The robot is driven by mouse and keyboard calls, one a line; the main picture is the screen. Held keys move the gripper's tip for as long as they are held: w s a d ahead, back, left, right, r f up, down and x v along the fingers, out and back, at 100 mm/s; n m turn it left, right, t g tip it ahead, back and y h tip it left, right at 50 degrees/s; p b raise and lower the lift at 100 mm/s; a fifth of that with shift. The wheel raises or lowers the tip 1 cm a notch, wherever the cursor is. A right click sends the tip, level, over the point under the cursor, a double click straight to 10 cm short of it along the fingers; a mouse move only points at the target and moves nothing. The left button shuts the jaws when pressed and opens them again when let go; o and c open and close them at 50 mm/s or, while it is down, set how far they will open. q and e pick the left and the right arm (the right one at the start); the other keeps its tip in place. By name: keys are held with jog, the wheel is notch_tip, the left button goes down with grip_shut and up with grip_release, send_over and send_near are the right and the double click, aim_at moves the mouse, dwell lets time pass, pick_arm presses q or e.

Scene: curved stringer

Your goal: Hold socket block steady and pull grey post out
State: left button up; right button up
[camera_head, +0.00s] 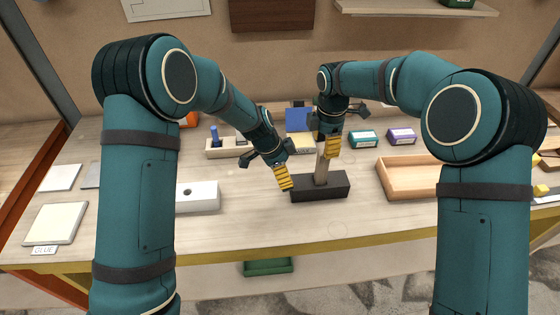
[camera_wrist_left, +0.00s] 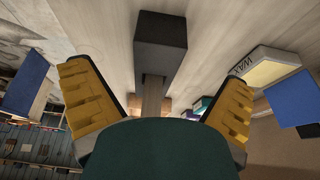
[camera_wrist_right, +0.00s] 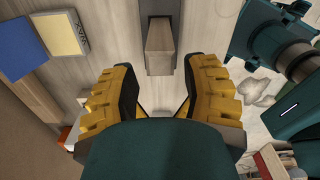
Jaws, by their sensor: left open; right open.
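The dark socket block (camera_head: 335,187) lies on the bench, and the grey post (camera_head: 321,170) stands upright in it. My left gripper (camera_head: 284,180) is open just left of the block, apart from it. In the left wrist view the block (camera_wrist_left: 161,40) and post (camera_wrist_left: 153,97) show ahead, between the spread fingers. My right gripper (camera_head: 332,148) is open, pointing down near the post's upper part, which it partly hides. In the right wrist view the post's top (camera_wrist_right: 160,36) shows just beyond the open fingertips, with the dark block (camera_wrist_right: 178,10) beneath. Neither gripper visibly touches anything.
A white block with a hole (camera_head: 205,195) lies left of my left gripper. A wooden tray (camera_head: 400,190) stands to the right. Green (camera_head: 363,139) and purple (camera_head: 402,136) boxes stand behind. The bench front before the dark block is clear.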

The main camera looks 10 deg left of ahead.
aim_at(295, 185)
pick_arm(q)
jog(key=x, duration=0.8)
jog(key=shift+r, duration=0.1)
jog(key=c, duration=1.3)
jog(key=shift+o, duration=0.2)
pick_arm(e)
jog(key=o, duration=0.4)
jog(key=shift+r, duration=0.2)
jog(key=shift+c, duration=0.2)
jog(key=shift+m, duration=0.8)
notch_tip(295, 185, up, 4)
jog(key=shift+r, duration=0.1)
notch_tip(295, 185, down, 12)
jog(key=shift+d+r, duration=0.1)
jog(key=shift+d, duration=0.05)
